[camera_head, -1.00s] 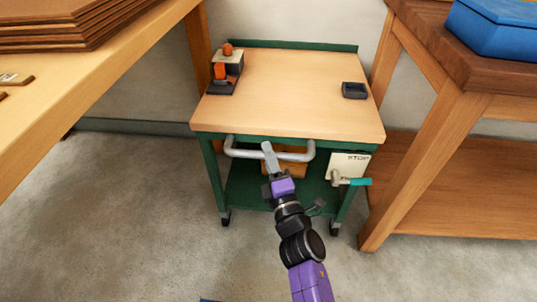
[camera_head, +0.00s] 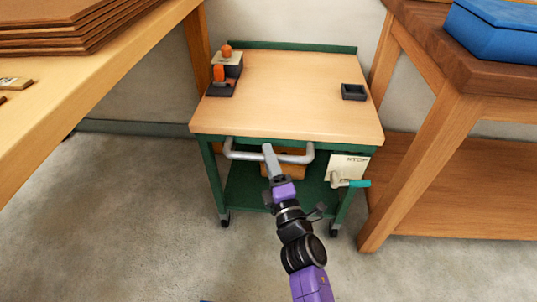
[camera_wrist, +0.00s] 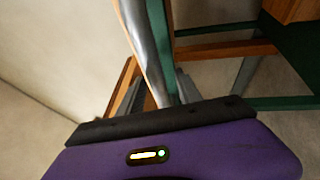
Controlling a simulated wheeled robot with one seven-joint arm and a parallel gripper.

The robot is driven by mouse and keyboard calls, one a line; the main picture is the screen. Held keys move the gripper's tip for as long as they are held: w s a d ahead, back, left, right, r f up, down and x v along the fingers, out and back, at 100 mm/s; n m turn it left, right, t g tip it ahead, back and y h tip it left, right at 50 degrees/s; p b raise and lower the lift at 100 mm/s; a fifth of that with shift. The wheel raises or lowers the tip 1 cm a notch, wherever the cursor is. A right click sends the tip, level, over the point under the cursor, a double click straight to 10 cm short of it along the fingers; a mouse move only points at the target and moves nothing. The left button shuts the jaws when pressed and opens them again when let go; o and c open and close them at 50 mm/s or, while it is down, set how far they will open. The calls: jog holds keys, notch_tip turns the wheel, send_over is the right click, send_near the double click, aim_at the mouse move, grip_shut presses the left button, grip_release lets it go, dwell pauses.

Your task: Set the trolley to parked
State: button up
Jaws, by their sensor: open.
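The trolley (camera_head: 290,100) has a pale wooden top and a green frame on black casters. A grey bar handle (camera_head: 240,154) runs along its front and also shows in the wrist view (camera_wrist: 143,40). At the front right is a lever with a teal grip (camera_head: 357,183), pointing right, roughly level. Behind it is a pale plate (camera_head: 348,166) with lettering that looks like STOP; its lower part is partly covered. My gripper (camera_head: 269,150) is open at the middle of the bar handle. The bar runs down toward the fingers in the wrist view; I cannot tell whether it lies between them.
A black and orange device (camera_head: 225,72) and a small dark tray (camera_head: 354,92) stand on the trolley top. A wooden table (camera_head: 110,85) with stacked brown boards is at left. A wooden bench (camera_head: 440,110) with a blue box (camera_head: 495,30) is close at right. The floor in front is clear.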

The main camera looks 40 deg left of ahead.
jog(key=p+v, duration=0.2)
jog(key=v, duration=0.4)
jog(key=shift+s+d+p, duration=0.2)
jog(key=shift+d+p, duration=0.05)
jog(key=shift+p, duration=0.15)
